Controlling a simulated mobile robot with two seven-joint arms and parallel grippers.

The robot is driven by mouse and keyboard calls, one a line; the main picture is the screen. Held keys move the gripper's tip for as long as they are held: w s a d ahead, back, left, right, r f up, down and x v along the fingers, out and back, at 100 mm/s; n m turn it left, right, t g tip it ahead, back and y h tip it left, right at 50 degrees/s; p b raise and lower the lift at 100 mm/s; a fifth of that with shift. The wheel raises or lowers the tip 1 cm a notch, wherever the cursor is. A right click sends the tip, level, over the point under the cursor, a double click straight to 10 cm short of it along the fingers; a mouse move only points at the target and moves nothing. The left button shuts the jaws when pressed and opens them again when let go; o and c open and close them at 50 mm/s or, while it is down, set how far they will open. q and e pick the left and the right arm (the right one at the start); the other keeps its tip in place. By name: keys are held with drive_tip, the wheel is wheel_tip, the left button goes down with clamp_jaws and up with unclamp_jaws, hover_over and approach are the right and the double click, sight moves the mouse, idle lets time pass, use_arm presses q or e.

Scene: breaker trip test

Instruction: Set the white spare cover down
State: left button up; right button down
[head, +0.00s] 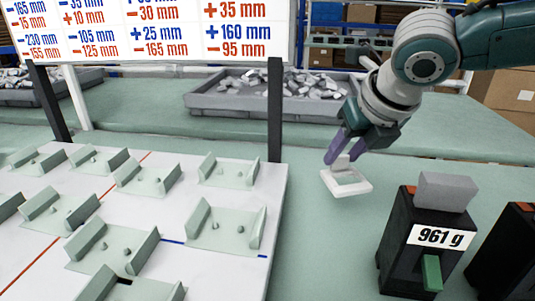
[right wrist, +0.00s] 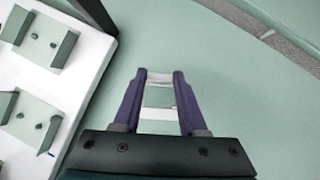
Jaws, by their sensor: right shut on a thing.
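The white spare cover (head: 346,184) is a small white frame with a raised grip piece, held in my right gripper (head: 344,154). The purple fingers are shut on its raised part. In the head view it is over the green table, right of the white board; I cannot tell whether it touches the table. In the right wrist view the cover (right wrist: 158,113) shows between the two fingers of the right gripper (right wrist: 158,78). My left gripper is not in view.
A white board (head: 215,275) with several green holders fills the left. A black scale (head: 402,248) reading 961 g carries a grey block (head: 446,191) at right. A grey tray (head: 230,107) of metal pieces stands behind. Green table (head: 320,245) is clear between board and scale.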

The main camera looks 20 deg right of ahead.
sight(341, 175)
wheel_tip(341, 175, down, 5)
drive_tip(key=shift+r+b, duration=0.1)
drive_tip(key=shift+b, duration=0.5)
drive_tip(key=shift+r, duration=0.1)
drive_tip(key=shift+c, duration=2.3)
unclamp_jaws()
